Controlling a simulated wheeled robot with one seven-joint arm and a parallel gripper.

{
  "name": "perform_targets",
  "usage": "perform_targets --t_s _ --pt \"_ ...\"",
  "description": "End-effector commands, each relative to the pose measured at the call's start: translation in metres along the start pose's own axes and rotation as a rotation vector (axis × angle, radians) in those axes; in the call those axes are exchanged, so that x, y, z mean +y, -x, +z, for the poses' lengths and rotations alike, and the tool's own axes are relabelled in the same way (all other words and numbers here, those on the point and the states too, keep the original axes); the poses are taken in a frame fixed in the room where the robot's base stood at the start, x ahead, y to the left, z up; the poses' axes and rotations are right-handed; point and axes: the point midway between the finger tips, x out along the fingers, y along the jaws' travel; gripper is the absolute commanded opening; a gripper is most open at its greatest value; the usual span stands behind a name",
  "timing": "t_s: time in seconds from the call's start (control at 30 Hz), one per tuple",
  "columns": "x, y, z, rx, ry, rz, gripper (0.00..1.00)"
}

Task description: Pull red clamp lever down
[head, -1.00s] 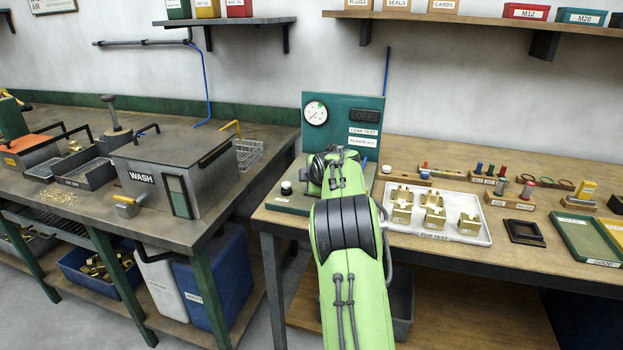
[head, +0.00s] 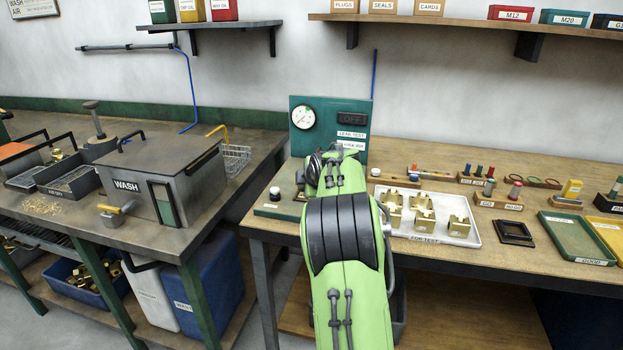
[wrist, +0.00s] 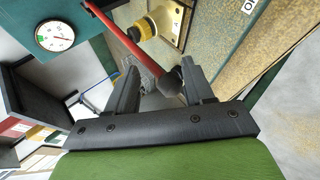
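The red clamp lever (wrist: 122,50) shows in the wrist view, running from the top down to a dark knob (wrist: 170,82) at its end. My gripper (wrist: 158,84) is open, with its two dark fingers on either side of the knob. A gap shows between the knob and the left finger; I cannot tell whether the right finger touches it. In the head view, my green arm covers my gripper and the lever. The green leak test panel (head: 330,108) stands behind my arm, with a round gauge that also shows in the wrist view (wrist: 53,36).
A white tray (head: 435,239) with brass parts sits right of my arm, near a black square frame (head: 513,232). In the wrist view, a yellow fitting (wrist: 140,30) is close beside the lever.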

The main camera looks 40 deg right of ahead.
Motion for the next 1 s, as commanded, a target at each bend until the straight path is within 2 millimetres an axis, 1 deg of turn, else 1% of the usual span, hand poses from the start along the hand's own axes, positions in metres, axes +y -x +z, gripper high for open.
perform_targets --t_s 0.03,0.2,0.3,0.4,0.53,1.0 --pt "0.003 0.018 -0.001 0.001 -0.002 0.006 0.51" --pt "0.002 0.065 -0.003 0.007 0.001 0.004 0.51" --pt "0.001 0.087 -0.004 0.010 0.003 0.003 0.51" --pt "0.001 0.100 -0.005 0.010 0.004 0.000 0.51" --pt "0.000 0.106 -0.005 0.011 0.005 0.000 0.51" --pt "0.000 0.106 -0.006 0.013 0.006 -0.001 0.51"
